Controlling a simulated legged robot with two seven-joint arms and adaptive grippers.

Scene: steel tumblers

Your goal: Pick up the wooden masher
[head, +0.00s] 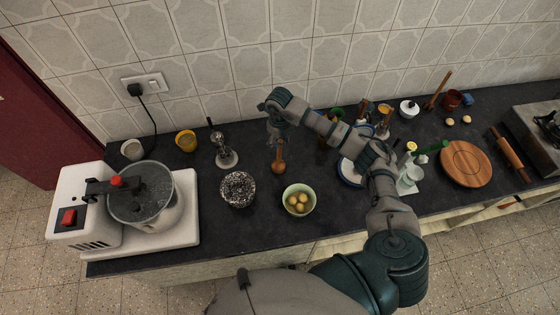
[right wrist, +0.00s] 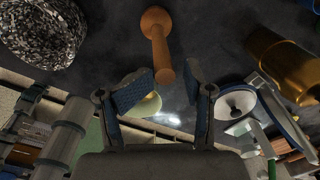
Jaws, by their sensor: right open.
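The wooden masher (head: 278,166) stands on the dark counter near its middle, with its broad head low and its handle up. It also shows in the right wrist view (right wrist: 157,45), the handle end pointing at my fingers. My right gripper (head: 277,132) is above the masher and hides part of its upper handle in the head view. In the right wrist view the right gripper (right wrist: 164,92) is open, its two blue-padded fingers apart on either side of the handle's end. It holds nothing. My left gripper is not in view.
A speckled black-and-white bowl (head: 238,189) stands left of the masher. A pale green bowl of yellow round items (head: 299,199) is in front. A steel stand-like utensil (head: 223,150) is farther left. The tiled wall (head: 240,70) is behind. Crowded items stand right under my arm.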

